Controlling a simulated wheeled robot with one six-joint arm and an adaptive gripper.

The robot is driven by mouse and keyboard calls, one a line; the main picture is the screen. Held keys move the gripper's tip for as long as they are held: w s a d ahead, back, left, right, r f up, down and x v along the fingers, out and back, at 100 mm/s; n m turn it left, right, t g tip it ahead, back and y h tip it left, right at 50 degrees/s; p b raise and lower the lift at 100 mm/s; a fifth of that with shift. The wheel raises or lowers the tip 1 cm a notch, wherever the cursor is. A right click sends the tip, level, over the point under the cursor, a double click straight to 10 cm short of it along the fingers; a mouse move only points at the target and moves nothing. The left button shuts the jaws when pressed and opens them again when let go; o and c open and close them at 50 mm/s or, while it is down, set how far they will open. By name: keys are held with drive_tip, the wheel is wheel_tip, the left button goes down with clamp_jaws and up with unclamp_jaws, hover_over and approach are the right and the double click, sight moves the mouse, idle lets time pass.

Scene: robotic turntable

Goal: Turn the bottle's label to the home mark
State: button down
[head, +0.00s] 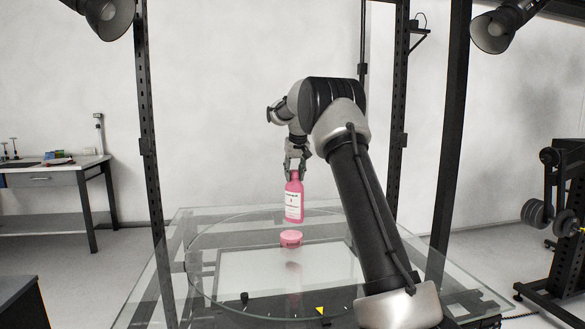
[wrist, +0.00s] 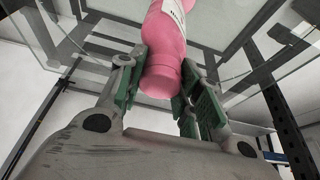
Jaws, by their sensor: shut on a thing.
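The pink bottle (head: 295,189) is upright with its white label (head: 292,203) facing the head camera. My gripper (head: 295,170) is shut on the bottle's top end from above. In the wrist view the green-padded fingers (wrist: 160,88) sit on both sides of the pink bottle (wrist: 167,45). The round glass turntable (head: 225,285) lies below. I cannot tell whether the bottle's base touches the glass. A yellow triangle mark (head: 320,310) is at the turntable's front edge, a little right of the bottle.
A small black piece (head: 244,298) is at the front left rim. Black frame posts (head: 152,150) stand around the table. A workbench (head: 60,175) is far left.

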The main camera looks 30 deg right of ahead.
sight(291, 186)
drive_tip(key=shift+n+y, duration=0.4)
drive_tip(key=shift+n, duration=0.4)
drive_tip(key=f, duration=0.4)
drive_tip(key=shift+a+f, duration=0.3)
drive_tip(key=shift+f, duration=0.05)
drive_tip(key=shift+w+a+f+n, duration=0.1)
drive_tip(key=shift+w+f+n, duration=0.1)
drive_tip(key=shift+f+n, duration=0.1)
drive_tip(key=shift+w+r+n, duration=0.1)
drive_tip(key=shift+w+n, duration=0.1)
drive_tip(key=shift+n, duration=0.1)
drive_tip(key=n+y, duration=0.1)
drive_tip(key=n, duration=0.2)
drive_tip(key=shift+n+y, duration=0.3)
drive_tip(key=shift+y, duration=0.1)
drive_tip(key=shift+n+y, duration=0.4)
drive_tip(key=shift+n, duration=0.8)
drive_tip(key=shift+f, duration=0.2)
drive_tip(key=c, duration=0.9)
unclamp_jaws()
